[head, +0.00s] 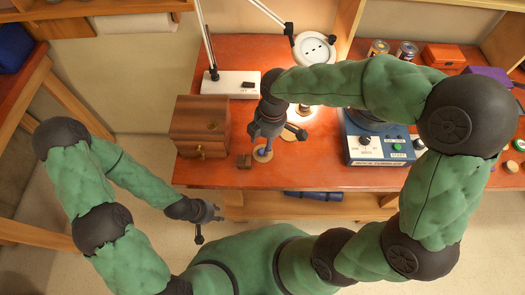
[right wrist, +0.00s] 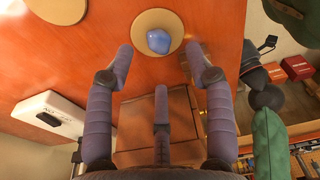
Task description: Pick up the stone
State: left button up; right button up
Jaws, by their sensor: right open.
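A smooth blue stone (right wrist: 158,40) lies on a round pale wooden disc (right wrist: 172,18) in the right wrist view. My right gripper (right wrist: 160,62) is open and empty, its purple-grey fingers spread, with the stone just beyond the fingertips and roughly centred between them.
A blue machine (head: 380,150) stands to the right. A white lamp base (head: 230,84) is behind. More wooden discs (head: 290,134) lie nearby.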

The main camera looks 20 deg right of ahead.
aim_at(263, 150)
notch_tip(263, 150, down, 5)
jog(key=shift+a+r+b, duration=0.1)
jog(key=shift+a+b, duration=0.05)
jog(key=shift+b, duration=0.7)
jog(key=c, duration=1)
jog(key=shift+r, duration=0.15)
